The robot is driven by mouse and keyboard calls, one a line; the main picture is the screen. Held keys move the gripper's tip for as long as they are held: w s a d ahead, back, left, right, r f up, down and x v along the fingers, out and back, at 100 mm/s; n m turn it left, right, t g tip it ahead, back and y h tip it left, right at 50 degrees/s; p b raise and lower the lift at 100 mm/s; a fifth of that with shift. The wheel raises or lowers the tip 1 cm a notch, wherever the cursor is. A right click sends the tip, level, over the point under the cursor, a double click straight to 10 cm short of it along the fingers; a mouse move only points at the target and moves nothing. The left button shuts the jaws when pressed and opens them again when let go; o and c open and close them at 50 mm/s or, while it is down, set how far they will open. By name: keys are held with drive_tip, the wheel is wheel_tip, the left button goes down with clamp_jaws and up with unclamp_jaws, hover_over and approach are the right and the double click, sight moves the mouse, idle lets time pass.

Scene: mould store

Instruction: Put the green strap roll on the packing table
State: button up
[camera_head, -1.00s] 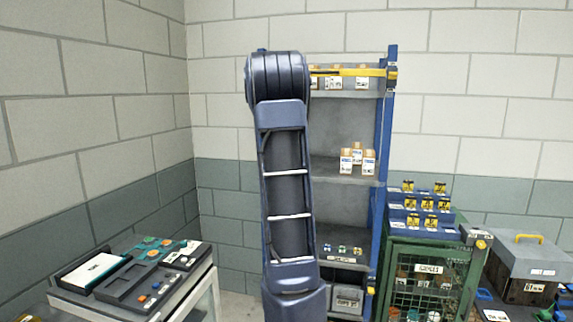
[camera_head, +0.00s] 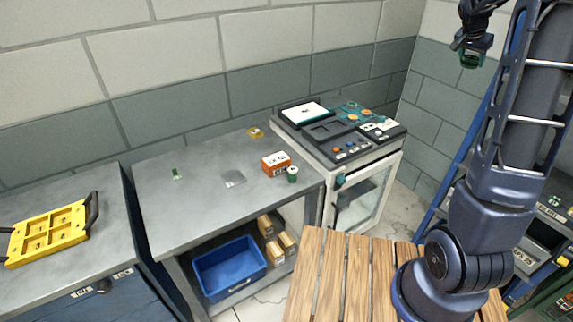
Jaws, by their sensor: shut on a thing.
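My gripper (camera_head: 470,44) is at the upper right, raised in front of the wall and well away from the tables. It is shut on a small dark green strap roll (camera_head: 471,61), which shows below the fingers. The fingers partly hide the roll. The grey table (camera_head: 205,200) in the middle, which looks like the packing table, lies to the left of and lower than my gripper. A second small green roll (camera_head: 292,174) stands on it near its right edge, beside an orange and white box (camera_head: 275,163).
A yellow tray (camera_head: 47,233) lies on a blue cabinet at left. A blue bin (camera_head: 228,268) and cartons (camera_head: 276,240) sit on the table's lower shelf. A white cabinet with a dark panel (camera_head: 330,131) stands at right. The grey tabletop's left and front are mostly clear.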

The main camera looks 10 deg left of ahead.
drive_tip(key=w+a+f+n+t+y, duration=0.1)
drive_tip(key=w+a+n, duration=0.1)
drive_tip(key=a, duration=1)
drive_tip(key=w+a+f+n+y, duration=0.1)
drive_tip(key=w+a+f+n, duration=0.1)
drive_tip(key=a, duration=1)
drive_tip(key=w+a+f+n+t+y, duration=0.1)
drive_tip(key=w+a+n, duration=0.1)
drive_tip(key=a, duration=1.1)
drive_tip(key=s+a+f+n+y, duration=0.1)
drive_tip(key=s+a+f, duration=0.15)
drive_tip(key=a, duration=0.65)
drive_tip(key=s+a+f+n, duration=0.1)
drive_tip(key=s+a+n, duration=0.15)
drive_tip(key=a, duration=0.65)
drive_tip(key=s+a+f+y, duration=0.1)
drive_tip(key=s+a, duration=0.3)
drive_tip(key=a, duration=0.5)
drive_tip(key=n+g+y, duration=0.2)
drive_tip(key=n+y, duration=0.1)
drive_tip(key=n, duration=0.3)
hover_over(209, 153)
drive_tip(key=s+d, duration=0.1)
drive_tip(key=s, duration=0.1)
wheel_tip(209, 153, down, 8)
drive_tip(key=shift+m, duration=0.25)
wheel_tip(209, 153, down, 19)
drive_tip(key=shift+w+f, duration=0.15)
drive_tip(key=shift+f, duration=0.15)
